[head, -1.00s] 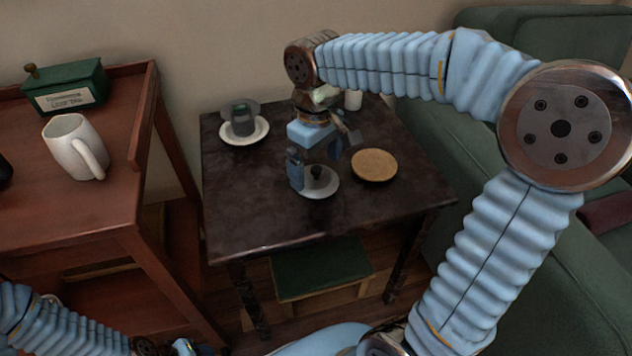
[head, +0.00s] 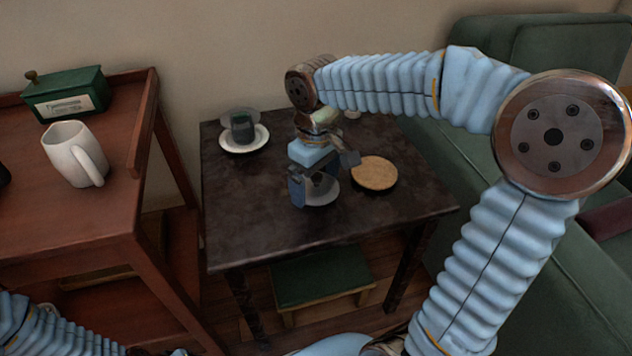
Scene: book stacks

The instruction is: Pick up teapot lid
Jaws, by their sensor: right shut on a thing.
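The teapot lid (head: 325,195) is a pale round disc on the dark side table; its dark knob is now mostly hidden by my gripper. My right gripper (head: 312,188) is low over the lid, pointing down, with its fingers closed around the knob. Whether the lid touches the table or is slightly raised, I cannot tell. My left arm (head: 50,330) shows only in part at the bottom left, and its gripper is out of view.
On the dark table (head: 265,220) are a white saucer with a dark cup (head: 242,130) and a round tan coaster (head: 374,174). A reddish wooden cart (head: 100,215) at left holds a white mug (head: 72,153) and green box (head: 66,93). A green armchair (head: 530,250) stands right.

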